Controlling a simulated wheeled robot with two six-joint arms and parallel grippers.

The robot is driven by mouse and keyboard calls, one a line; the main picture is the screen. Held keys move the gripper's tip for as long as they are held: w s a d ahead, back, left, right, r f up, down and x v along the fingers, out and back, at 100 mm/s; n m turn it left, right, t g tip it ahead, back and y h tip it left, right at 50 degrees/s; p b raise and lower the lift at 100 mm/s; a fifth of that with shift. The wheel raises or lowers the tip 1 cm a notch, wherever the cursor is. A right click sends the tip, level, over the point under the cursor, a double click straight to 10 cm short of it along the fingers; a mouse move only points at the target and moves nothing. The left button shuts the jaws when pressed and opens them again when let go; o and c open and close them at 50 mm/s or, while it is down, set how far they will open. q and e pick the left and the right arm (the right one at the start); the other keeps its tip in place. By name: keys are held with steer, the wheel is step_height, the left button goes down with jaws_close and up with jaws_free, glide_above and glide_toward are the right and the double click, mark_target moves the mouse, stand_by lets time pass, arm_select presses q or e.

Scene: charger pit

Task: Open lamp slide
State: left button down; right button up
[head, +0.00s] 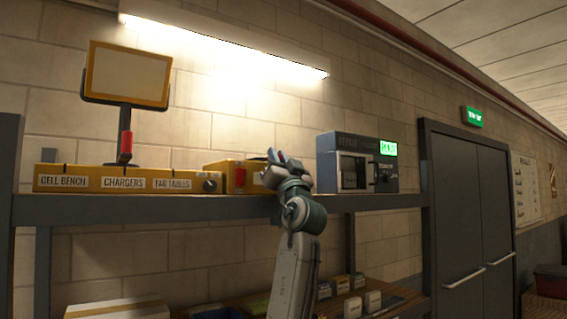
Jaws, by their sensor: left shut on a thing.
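A short yellow box (220,174) with a red part (240,177) on its front stands on the shelf. My left gripper (270,170) is at the right end of this box, its arm rising from below in front of the shelf. The fingers are shut on a small part there, which looks to be the lamp slide; the fingers hide it, so its position cannot be told. A yellow-framed lamp panel (127,76) stands on a dark post with a red grip (126,142) to the left. My right gripper is not in view.
A grey device (352,163) with a green display stands close right of my gripper. Small boxes (373,301) sit on the lower surface. Dark double doors (465,210) are at right.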

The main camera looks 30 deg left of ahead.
arm_select(q)
steer(key=s, duration=0.1)
steer(key=s+a+b, duration=0.1)
steer(key=s, duration=0.1)
steer(key=s+a+b, duration=0.1)
steer(key=shift+s+f, duration=0.1)
steer(key=shift+s, duration=0.35)
steer(key=shift+w, duration=0.1)
steer(key=c, duration=1.4)
jaws_free()
steer(key=shift+o, duration=0.2)
steer(key=shift+d+f, duration=0.15)
steer(key=shift+d, duration=0.05)
steer(key=b+v, duration=0.5)
steer(key=v, duration=0.5)
steer(key=shift+b, duration=0.3)
